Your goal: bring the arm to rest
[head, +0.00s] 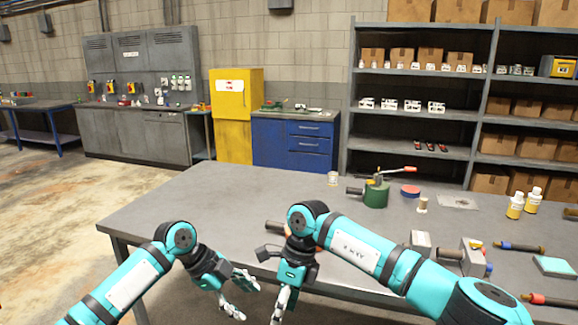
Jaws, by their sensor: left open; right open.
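My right arm comes in from the lower right and bends at the middle of the picture. My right gripper (279,306) points down beside the left one, with a gap between them. It is open, and no object shows in it, though its tips are near the picture's bottom edge. Both grippers are in front of the grey table (215,200). A dark part on the table is partly hidden behind my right arm.
A green tool (376,194) with a red-tipped lever, a red-blue puck (410,191), a spool (422,205), bottles (514,206), metal blocks (472,256) and dark rods occupy the table's right half. The left half is clear. Shelves (350,110) and a yellow cabinet (235,115) stand behind.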

